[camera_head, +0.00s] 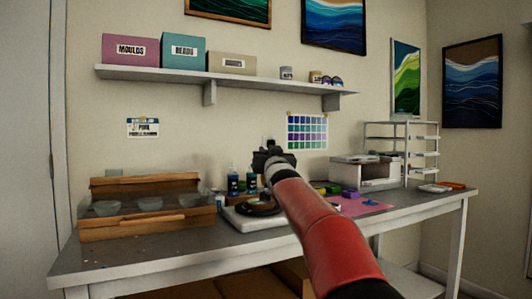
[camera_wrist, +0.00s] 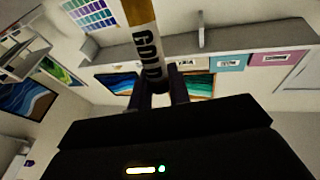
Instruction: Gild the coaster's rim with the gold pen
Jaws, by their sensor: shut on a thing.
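The gold pen (camera_wrist: 150,52), a white barrel marked GOLD with a gold-coloured end, is held between the two dark fingers of my gripper (camera_wrist: 159,88) in the wrist view. In the head view my gripper (camera_head: 270,156) is raised above the back of the workbench, and the pen cannot be made out there. A dark round piece (camera_head: 258,210), which looks like the coaster, lies on a white slab (camera_head: 240,221) below my gripper. My arm covers part of its right side, and its rim is too small to read. The coaster does not show in the wrist view.
A cardboard box (camera_head: 150,225) with several cups stands at the bench's left. Dark bottles (camera_head: 233,181) stand behind the slab. A pink mat (camera_head: 360,205) with small blocks and a white rack (camera_head: 402,150) are to the right. A wall shelf (camera_head: 225,80) runs above.

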